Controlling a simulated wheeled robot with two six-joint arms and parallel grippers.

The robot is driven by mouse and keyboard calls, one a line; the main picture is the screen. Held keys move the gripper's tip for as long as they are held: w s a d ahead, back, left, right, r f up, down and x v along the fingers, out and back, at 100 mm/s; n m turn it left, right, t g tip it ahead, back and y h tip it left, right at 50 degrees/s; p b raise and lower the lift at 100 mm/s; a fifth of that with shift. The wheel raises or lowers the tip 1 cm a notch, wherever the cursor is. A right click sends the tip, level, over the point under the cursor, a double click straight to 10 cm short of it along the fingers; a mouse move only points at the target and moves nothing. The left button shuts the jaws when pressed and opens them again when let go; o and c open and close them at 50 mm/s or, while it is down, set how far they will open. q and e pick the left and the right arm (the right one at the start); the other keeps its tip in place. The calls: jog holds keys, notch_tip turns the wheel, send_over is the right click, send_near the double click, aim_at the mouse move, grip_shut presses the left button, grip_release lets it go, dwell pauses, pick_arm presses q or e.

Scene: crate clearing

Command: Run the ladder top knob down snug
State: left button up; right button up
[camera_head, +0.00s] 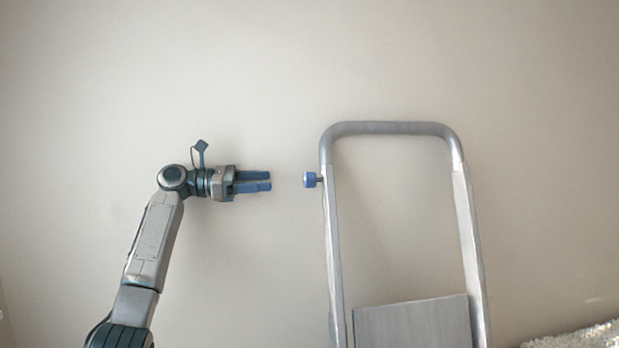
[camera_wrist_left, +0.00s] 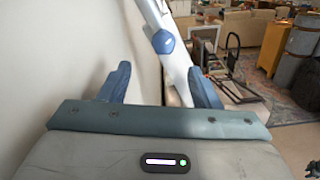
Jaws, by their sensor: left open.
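A grey metal ladder (camera_head: 334,262) stands upright against the wall, with a rounded top rail. A small blue knob (camera_head: 309,180) sticks out to the left from its left rail, near the top, on a short stem. In the left wrist view the knob (camera_wrist_left: 163,42) shows on the pale rail, beyond the fingers and between them. My left gripper (camera_head: 270,181) points right at about the knob's height, with a clear gap between them. Its blue fingers are apart and empty; they also show in the left wrist view (camera_wrist_left: 160,88). My right gripper is in neither view.
A plain beige wall (camera_head: 240,70) stands close behind the arm and ladder. A grey panel (camera_head: 415,322) sits low between the ladder rails. A pale fluffy thing (camera_head: 585,337) is at the lower right. The left wrist view shows a cluttered room with grey barrels (camera_wrist_left: 295,65).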

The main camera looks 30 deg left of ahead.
aim_at(304, 179)
pick_arm(q)
jog(key=p+x, duration=0.2)
jog(key=x, duration=0.2)
jog(key=p+x, duration=0.2)
jog(key=x, duration=0.3)
jog(key=shift+s+d+r+p, duration=0.2)
jog(key=shift+d+p, duration=0.1)
jog(key=shift+p, duration=0.1)
jog(key=shift+w+d, duration=0.15)
jog(key=shift+d, duration=0.05)
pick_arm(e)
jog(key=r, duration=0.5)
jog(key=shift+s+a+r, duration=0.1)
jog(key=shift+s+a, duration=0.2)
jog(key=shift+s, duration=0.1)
pick_arm(q)
jog(key=shift+c, duration=0.5)
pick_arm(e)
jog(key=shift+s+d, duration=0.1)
pick_arm(q)
jog(key=shift+f, duration=0.1)
jog(key=c, duration=0.9)
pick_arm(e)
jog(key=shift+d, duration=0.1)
pick_arm(q)
jog(key=shift+m, duration=0.3)
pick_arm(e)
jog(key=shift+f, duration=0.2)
